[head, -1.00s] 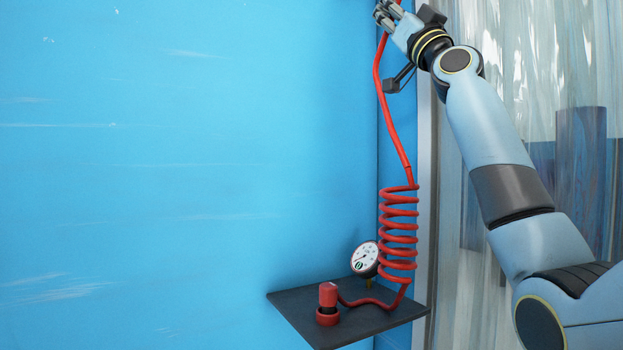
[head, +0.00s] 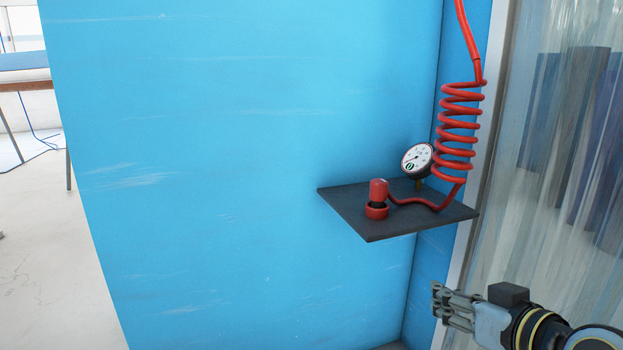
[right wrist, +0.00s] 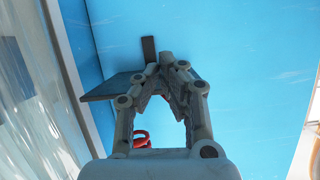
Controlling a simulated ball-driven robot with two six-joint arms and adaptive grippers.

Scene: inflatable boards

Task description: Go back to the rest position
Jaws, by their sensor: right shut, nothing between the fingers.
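My right gripper (head: 440,303) is at the lower right of the head view, shut and empty. It is below and to the right of the dark shelf (head: 350,212) and apart from it. In the right wrist view the gripper's fingers (right wrist: 167,58) meet at their tips, with the blue wall behind them. On the shelf stand a red capped fitting (head: 378,192) and a round pressure gauge (head: 417,159). A coiled red hose (head: 459,125) runs from the shelf up past the top edge of the head view. My left gripper is not in view.
The blue wall (head: 250,120) fills the middle of the head view. A streaked translucent panel (head: 530,200) stands on the right. Open pale floor (head: 40,240) shows on the left, with a table (head: 22,87) and a blue cable behind.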

